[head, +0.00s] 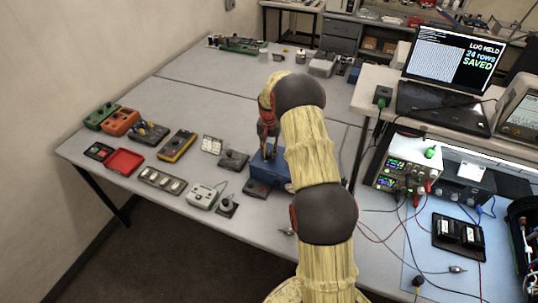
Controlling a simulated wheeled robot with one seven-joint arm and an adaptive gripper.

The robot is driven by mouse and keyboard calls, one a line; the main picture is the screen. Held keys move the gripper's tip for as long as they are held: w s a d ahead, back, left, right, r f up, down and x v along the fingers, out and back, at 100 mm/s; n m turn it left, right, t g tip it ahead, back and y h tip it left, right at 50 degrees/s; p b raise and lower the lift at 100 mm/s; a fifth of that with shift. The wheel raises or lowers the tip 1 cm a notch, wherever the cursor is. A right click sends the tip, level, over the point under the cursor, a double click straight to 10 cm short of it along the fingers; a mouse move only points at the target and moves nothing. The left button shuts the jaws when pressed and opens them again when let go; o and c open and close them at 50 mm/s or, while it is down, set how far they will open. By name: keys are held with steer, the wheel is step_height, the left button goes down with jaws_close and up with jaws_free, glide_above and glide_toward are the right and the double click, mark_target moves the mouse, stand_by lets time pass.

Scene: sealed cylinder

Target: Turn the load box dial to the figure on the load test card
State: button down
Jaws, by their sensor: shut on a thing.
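My gripper (269,152) points down at a blue box (264,175) on the grey table. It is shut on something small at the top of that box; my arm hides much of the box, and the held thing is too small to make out. A dark box (462,187) stands on the right-hand bench, with a white card (472,168) on or near its top. I cannot tell for sure which box is the load box. No dial setting or card figure is readable here.
A power supply (408,165) and a laptop (447,75) reading "LOG HELD 24 rows SAVED" stand at the right. Loose leads cross the blue mat (420,235). Several meters and a red tray (124,162) lie at the left.

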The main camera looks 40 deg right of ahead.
mark_target(269, 153)
steer(key=n+b, duration=0.1)
steer(key=n, duration=0.2)
steer(key=shift+w+n, duration=0.1)
steer(key=shift+n, duration=0.3)
steer(key=shift+r+n+b, duration=0.1)
steer(key=shift+n+b, duration=0.45)
steer(key=shift+n, duration=1.25)
steer(key=c, duration=1.5)
jaws_free()
steer(key=shift+c, duration=0.2)
step_height(269, 153, up, 12)
